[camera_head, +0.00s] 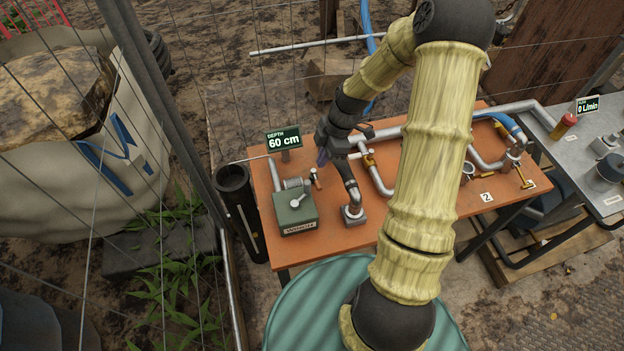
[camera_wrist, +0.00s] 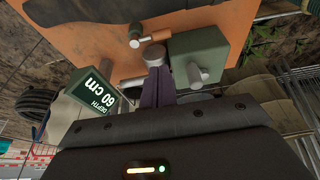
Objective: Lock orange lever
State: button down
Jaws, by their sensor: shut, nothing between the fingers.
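In the wrist view the purple fingers of my gripper (camera_wrist: 157,75) are together and empty, close to a grey cylinder (camera_wrist: 155,56). I cannot tell whether they touch it.
The green box (camera_head: 296,218) with a grey handle stands at left on the orange table (camera_head: 362,243). A depth display (camera_head: 284,138) reads 60 cm behind it. Grey pipes (camera_head: 380,182) and brass-coloured levers fill the right side. A wire fence and a black tube (camera_head: 240,205) border the left.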

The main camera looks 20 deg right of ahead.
aim_at(316, 181)
jog(key=p+x, duration=0.1)
jog(key=x, duration=0.9)
jog(key=shift+s, duration=0.1)
jog(key=shift+a, duration=0.1)
